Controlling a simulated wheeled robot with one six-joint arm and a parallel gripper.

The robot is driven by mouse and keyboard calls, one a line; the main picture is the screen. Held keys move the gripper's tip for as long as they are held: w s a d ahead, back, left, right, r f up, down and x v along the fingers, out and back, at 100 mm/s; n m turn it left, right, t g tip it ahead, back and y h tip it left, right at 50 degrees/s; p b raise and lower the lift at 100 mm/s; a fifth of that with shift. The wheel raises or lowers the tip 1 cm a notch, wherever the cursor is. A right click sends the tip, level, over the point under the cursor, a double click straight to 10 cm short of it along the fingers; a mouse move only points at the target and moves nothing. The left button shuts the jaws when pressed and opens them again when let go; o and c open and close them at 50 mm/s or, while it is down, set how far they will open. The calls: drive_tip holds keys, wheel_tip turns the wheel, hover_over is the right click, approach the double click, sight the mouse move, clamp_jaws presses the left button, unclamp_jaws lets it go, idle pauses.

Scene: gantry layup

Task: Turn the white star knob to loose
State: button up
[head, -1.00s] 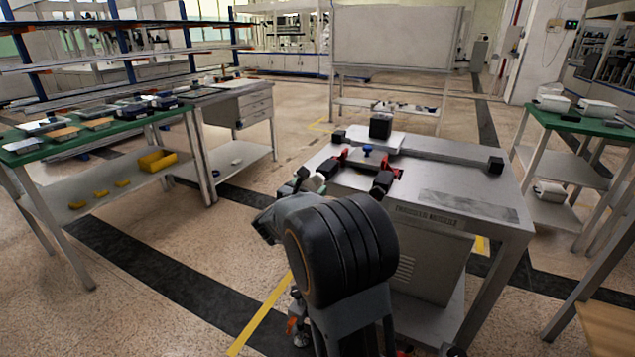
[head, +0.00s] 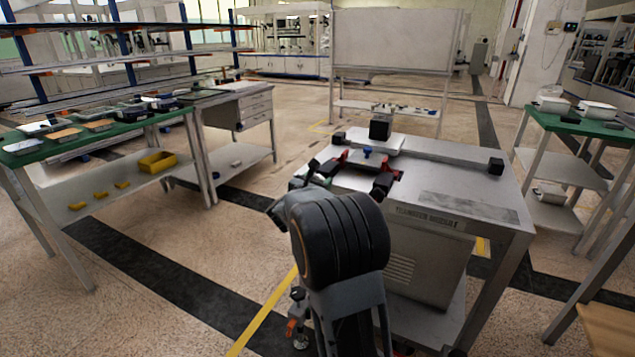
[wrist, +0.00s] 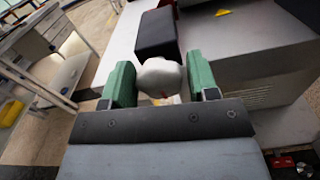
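The white star knob (wrist: 160,77) shows in the wrist view, in front of a black block (wrist: 157,34). My gripper (wrist: 160,65) has its two green fingers on either side of the knob, one left and one right. The fingers are apart, with only slim gaps to the knob's sides; I see no clear squeeze on it. In the head view my dark arm reaches to the near left corner of the grey transfer table (head: 480,185), and the knob is hidden there.
On the table are red-and-black clamp parts (head: 390,172), a blue knob (head: 367,151) and a black block (head: 380,128). A green-topped bench (head: 100,137) stands left, another (head: 575,125) right. Open floor lies between the left bench and the table.

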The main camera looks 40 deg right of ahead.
drive_tip(key=c, duration=0.6)
